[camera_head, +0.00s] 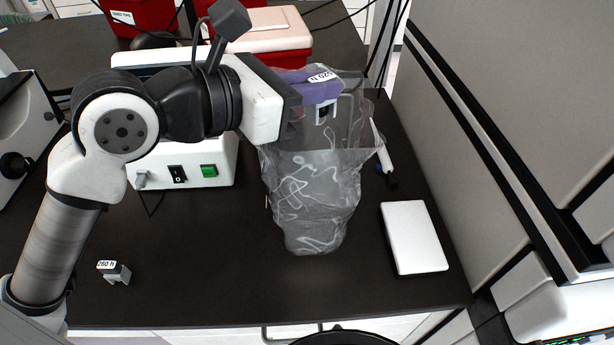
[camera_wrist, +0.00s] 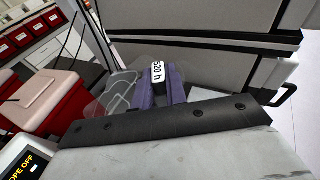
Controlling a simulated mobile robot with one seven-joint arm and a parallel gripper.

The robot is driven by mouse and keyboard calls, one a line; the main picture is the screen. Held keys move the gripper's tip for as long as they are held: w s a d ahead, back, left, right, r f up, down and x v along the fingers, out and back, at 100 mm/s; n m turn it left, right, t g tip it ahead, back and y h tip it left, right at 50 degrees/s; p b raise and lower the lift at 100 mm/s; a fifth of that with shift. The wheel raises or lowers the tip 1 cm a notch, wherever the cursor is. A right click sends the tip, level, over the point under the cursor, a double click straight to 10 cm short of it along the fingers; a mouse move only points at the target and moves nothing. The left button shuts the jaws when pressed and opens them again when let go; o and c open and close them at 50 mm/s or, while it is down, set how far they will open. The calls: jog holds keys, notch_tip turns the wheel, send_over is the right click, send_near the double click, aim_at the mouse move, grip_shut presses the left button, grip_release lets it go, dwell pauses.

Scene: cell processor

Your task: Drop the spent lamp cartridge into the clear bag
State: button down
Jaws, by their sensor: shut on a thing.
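My gripper (camera_head: 308,92) has purple fingers and is shut on a lamp cartridge (camera_head: 323,77) labelled "520 h". In the wrist view the label of the cartridge (camera_wrist: 158,71) shows between the fingers. The clear bag (camera_head: 318,205) stands upright on the dark bench, with white tangled strands showing on or in it. The fingers and cartridge are at the bag's mouth, with clear film showing around them; how deep they sit is hard to tell. In the wrist view the bag (camera_wrist: 118,92) shows left of the fingers. A second grey cartridge (camera_head: 118,274), labelled "260 h", stands at the front left.
A white box with a green switch (camera_head: 209,171) stands left of the bag. A white flat block (camera_head: 414,237) and a white pen-like tool (camera_head: 382,150) lie to the right. Red bins (camera_head: 285,50) are behind. A grey cabinet wall (camera_head: 500,80) bounds the right. The front middle bench is clear.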

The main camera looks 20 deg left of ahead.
jog(key=c, duration=1.3)
grip_release()
jog(key=shift+c, duration=0.2)
jog(key=b+v, duration=0.4)
jog(key=v, duration=1)
jog(key=shift+b, duration=0.3)
jog(key=shift+f, duration=0.15)
